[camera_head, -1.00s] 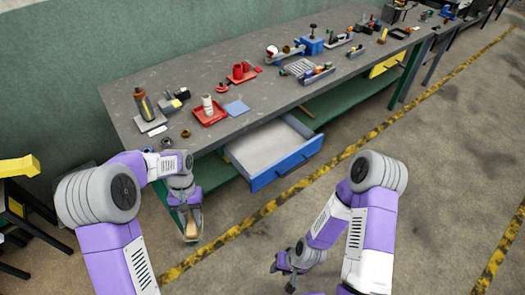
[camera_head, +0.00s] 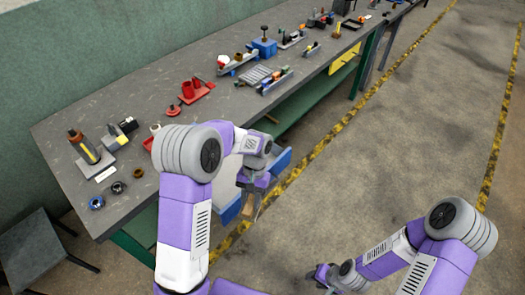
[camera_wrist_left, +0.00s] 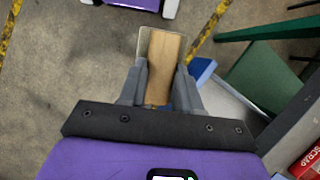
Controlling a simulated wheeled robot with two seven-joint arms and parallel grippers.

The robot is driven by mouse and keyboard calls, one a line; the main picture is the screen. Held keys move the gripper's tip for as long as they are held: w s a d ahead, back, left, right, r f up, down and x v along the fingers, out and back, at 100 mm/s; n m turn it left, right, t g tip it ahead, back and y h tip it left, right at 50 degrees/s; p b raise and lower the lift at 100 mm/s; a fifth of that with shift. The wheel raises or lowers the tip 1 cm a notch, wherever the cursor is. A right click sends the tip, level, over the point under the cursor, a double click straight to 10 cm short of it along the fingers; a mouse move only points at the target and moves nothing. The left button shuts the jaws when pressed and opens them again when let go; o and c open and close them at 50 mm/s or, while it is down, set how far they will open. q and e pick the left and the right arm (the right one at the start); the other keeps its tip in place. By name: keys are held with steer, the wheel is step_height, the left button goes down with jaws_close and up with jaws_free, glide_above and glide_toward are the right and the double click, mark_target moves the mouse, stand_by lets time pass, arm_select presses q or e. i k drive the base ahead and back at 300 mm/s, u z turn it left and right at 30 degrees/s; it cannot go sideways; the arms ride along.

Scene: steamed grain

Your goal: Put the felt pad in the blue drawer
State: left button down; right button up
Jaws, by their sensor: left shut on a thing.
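The blue drawer (camera_head: 282,160) stands pulled out below the table, mostly hidden behind my left arm. Its blue front edge (camera_wrist_left: 200,70) and pale interior (camera_wrist_left: 230,108) show at the right of the left wrist view. My left gripper (camera_head: 252,197) is in front of the drawer, shut on a tan, wooden-looking block (camera_wrist_left: 166,58) with a grey layer behind it. The block may be the felt pad; I cannot tell for sure. In the left wrist view it sits between both fingers, beside the drawer front. My right gripper (camera_head: 325,272) is low at the bottom, too small to judge.
The grey workbench (camera_head: 95,122) carries a bottle on a stand (camera_head: 85,147), red holders (camera_head: 192,92) and several small tools. A dark stool (camera_head: 40,250) stands at the lower left. The floor (camera_head: 400,150) to the right is clear.

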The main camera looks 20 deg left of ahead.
mark_target(223, 178)
steer(key=i, duration=1)
steer(key=u, duration=0.55)
